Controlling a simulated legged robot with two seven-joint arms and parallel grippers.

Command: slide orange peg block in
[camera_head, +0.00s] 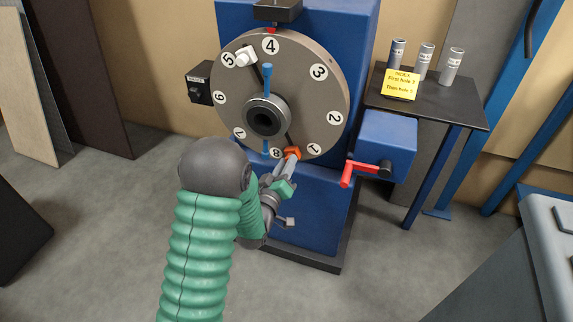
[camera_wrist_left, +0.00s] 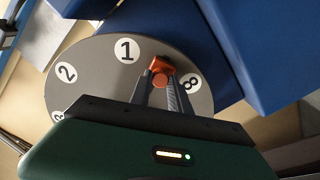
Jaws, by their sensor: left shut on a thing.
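The orange peg block (camera_head: 292,153) is at the lower rim of the grey numbered disc (camera_head: 305,95), between the labels 8 and 1. My left gripper (camera_head: 288,162) is shut on it, coming from below. In the left wrist view the block (camera_wrist_left: 161,65) sits between the fingertips (camera_wrist_left: 161,80), against the disc face (camera_wrist_left: 110,85). How deep the block sits is hidden. A white block (camera_head: 246,57) is on the disc near label 5. My right gripper is not in view.
A red crank handle (camera_head: 360,171) projects from a blue box (camera_head: 388,140) to the right of the disc. A dark side table (camera_head: 440,104) holds several silver cylinders and a yellow note (camera_head: 401,85). Grey floor (camera_head: 110,185) is open at left.

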